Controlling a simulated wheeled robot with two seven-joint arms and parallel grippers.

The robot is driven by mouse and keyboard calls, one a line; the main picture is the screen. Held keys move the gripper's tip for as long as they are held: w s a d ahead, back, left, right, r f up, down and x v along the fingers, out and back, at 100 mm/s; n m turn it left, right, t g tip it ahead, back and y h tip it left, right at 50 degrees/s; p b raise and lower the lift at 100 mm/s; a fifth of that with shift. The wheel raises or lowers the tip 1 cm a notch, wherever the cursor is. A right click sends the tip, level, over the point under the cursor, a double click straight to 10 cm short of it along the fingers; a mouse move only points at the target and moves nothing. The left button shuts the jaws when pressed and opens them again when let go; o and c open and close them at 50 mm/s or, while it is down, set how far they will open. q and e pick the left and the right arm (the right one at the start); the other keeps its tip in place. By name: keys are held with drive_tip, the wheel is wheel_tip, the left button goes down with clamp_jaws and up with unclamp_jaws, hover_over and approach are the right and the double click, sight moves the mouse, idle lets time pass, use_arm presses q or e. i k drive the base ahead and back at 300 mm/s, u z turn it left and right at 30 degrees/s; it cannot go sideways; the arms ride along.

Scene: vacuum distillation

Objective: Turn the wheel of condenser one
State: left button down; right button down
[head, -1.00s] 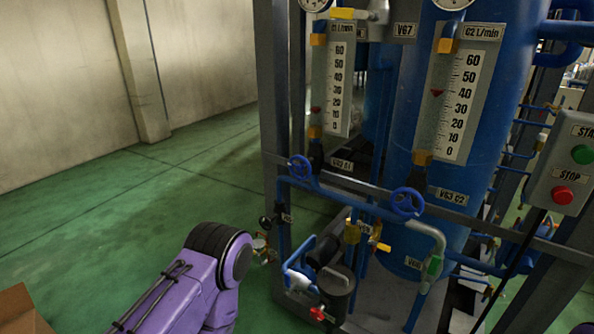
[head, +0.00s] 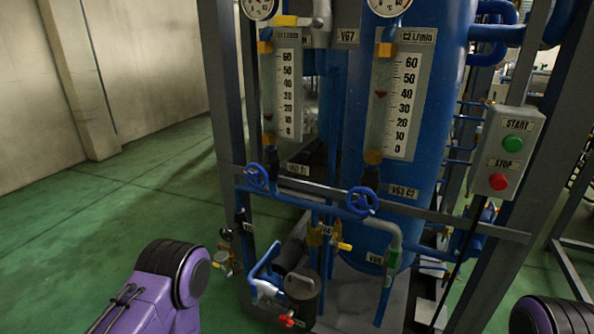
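Two blue handwheels sit on the pipe under the flow gauges in the head view. The left wheel (head: 257,177) is below the left flow gauge (head: 288,92); a small label beside it is hard to read. The right wheel (head: 362,201) is below the right gauge (head: 400,100), marked C2 L/min, next to a label reading V63 C2. The left gauge's red marker is low on its scale. A purple link of my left arm is at the bottom left and a dark part of my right arm is at the bottom right. Neither gripper shows, and nothing touches the wheels.
A grey box (head: 508,152) with a green START and a red STOP button hangs on the frame at right. A grey rail (head: 455,220) crosses near the wheels. A dark canister (head: 301,297) and small valves stand below. Green floor (head: 90,230) is clear at left.

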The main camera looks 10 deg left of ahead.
sight(257, 174)
drive_tip(key=u, duration=1.85)
drive_tip(key=i, duration=0.9)
drive_tip(key=z, duration=2.2)
